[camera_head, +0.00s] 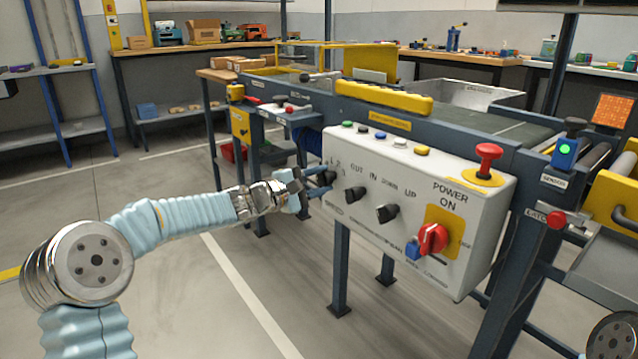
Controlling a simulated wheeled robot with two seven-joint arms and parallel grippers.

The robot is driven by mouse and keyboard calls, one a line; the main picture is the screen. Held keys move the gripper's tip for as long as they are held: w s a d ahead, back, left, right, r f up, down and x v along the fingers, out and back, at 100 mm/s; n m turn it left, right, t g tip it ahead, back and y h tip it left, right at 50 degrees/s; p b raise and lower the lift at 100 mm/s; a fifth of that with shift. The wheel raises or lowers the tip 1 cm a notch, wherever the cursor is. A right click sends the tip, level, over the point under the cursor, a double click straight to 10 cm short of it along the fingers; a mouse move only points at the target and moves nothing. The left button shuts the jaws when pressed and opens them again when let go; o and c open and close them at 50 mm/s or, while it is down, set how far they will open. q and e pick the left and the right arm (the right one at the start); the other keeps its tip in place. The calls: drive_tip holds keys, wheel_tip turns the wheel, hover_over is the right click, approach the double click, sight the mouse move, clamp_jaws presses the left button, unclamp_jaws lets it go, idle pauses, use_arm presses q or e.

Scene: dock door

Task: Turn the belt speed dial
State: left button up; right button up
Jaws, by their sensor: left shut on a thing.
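The belt speed dial (331,176) is a dark knob at the left end of the white control panel (345,217), under small number marks. My left gripper (320,181) reaches it from the left and is shut on it, with the fingers covering part of the knob. The dial's exact pointer angle is hidden. My right gripper is out of view; only a joint of my right arm shows at the bottom right corner.
Two black knobs (354,194) (386,213) sit to the right of the dial. A red power switch (433,239) and a red mushroom button (488,156) are farther right. Small coloured buttons line the panel's top. The floor left of the panel is clear.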

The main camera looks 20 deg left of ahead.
use_arm(q)
drive_tip(key=n, duration=0.3)
drive_tip(key=shift+a+n, duration=0.1)
drive_tip(key=shift+n, duration=0.3)
drive_tip(key=shift+f+n+p, duration=0.1)
drive_tip(key=shift+n+p, duration=0.6)
drive_tip(key=shift+n, duration=1.2)
drive_tip(key=shift+f, duration=0.1)
drive_tip(key=o, duration=1.1)
drive_tip(key=shift+c, duration=0.2)
drive_tip(key=v, duration=1.3)
drive_tip(key=shift+s+a, duration=0.2)
drive_tip(key=shift+s, duration=0.15)
